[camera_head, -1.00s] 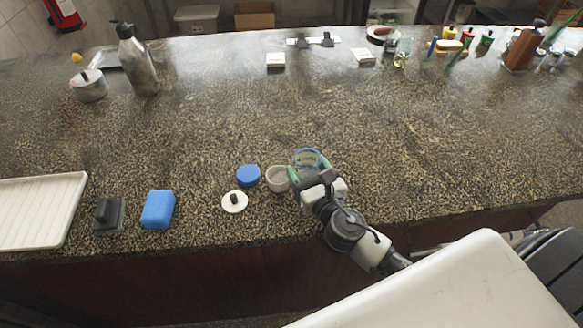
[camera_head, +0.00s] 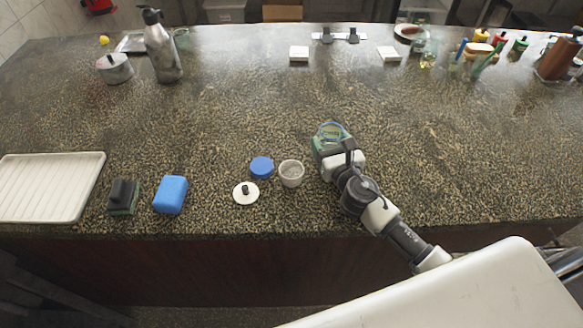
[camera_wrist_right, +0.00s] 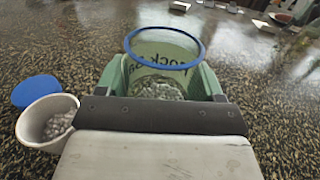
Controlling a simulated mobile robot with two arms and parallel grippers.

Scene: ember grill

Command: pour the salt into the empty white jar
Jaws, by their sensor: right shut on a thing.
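My right gripper (camera_head: 331,146) is shut on the salt jar (camera_head: 332,131), a clear jar with a blue rim and dark lettering. In the right wrist view the salt jar (camera_wrist_right: 165,62) sits between the green fingers (camera_wrist_right: 160,85), open at the top, with pale grains low inside. It looks roughly upright. The small white jar (camera_head: 291,174) stands open on the counter, left of the gripper and apart from it. In the right wrist view the white jar (camera_wrist_right: 47,122) holds whitish-grey grains. My left gripper is out of view.
A blue lid (camera_head: 261,167) and a white lid with a dark knob (camera_head: 246,193) lie left of the white jar.

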